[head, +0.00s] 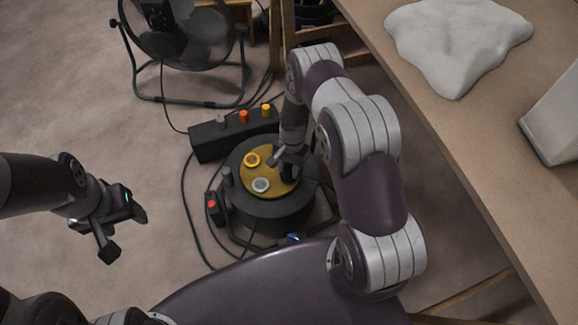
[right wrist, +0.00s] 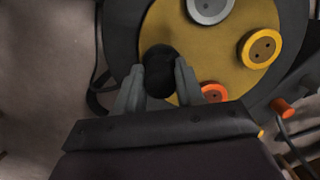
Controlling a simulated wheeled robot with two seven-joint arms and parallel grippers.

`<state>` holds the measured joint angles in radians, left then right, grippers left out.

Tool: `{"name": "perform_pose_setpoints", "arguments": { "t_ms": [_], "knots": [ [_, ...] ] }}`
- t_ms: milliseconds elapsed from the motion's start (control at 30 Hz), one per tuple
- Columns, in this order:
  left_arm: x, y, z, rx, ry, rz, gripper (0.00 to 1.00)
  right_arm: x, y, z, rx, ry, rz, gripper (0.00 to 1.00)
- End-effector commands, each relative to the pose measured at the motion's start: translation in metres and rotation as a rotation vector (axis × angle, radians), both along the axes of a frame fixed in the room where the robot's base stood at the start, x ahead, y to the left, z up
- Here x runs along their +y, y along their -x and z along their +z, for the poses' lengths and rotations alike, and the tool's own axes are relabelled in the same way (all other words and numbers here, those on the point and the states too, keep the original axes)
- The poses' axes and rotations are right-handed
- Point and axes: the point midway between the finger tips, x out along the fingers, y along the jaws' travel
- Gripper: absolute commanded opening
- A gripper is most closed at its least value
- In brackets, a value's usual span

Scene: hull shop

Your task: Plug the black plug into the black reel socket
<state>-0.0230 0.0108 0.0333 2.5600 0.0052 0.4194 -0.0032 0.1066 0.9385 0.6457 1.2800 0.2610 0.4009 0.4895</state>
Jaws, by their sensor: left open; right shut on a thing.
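The reel (head: 262,212) stands on the floor with a yellow round face on top. My right gripper (head: 286,165) is over the right part of this face, pointing down. In the right wrist view its fingers (right wrist: 160,90) are shut on the black plug (right wrist: 160,68), which is over the yellow face (right wrist: 185,40). The black reel socket is not distinguishable; the plug and fingers cover that spot. I cannot tell whether the plug is seated. Grey (right wrist: 211,8), yellow (right wrist: 260,48) and orange (right wrist: 214,93) sockets show around it. My left gripper (head: 124,232) is open and empty, left of the reel.
A black power strip (head: 212,142) with grey, orange and yellow plugs lies behind the reel. A fan (head: 185,45) stands at the back left. Cables run over the floor. A workbench (head: 450,130) with a grey cloth (head: 455,40) fills the right. Floor at left is clear.

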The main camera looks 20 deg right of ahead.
Motion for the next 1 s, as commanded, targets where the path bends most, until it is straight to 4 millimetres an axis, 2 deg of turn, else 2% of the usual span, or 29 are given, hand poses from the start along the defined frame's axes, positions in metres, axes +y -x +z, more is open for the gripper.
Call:
{"name": "perform_pose_setpoints", "arguments": {
  "t_ms": [600, 633, 700, 1000],
  "knots": [
    [0.000, 0.000, -0.009, 0.000, 0.000, 0.000, 0.59, 0.000, 0.000, -0.012, 0.000, 0.000, 0.000, 0.10],
    [0.000, 0.000, -0.008, 0.000, 0.000, 0.000, 0.59, 0.000, 0.000, -0.011, -0.001, 0.000, 0.000, 0.47],
    [0.000, 0.000, -0.008, 0.000, 0.000, 0.000, 0.59, 0.000, 0.000, -0.011, 0.000, 0.000, 0.000, 0.67],
    [0.000, 0.000, -0.007, 0.000, 0.000, 0.000, 0.59, 0.000, 0.000, -0.009, 0.000, 0.000, 0.000, 0.67]
  ]
}}
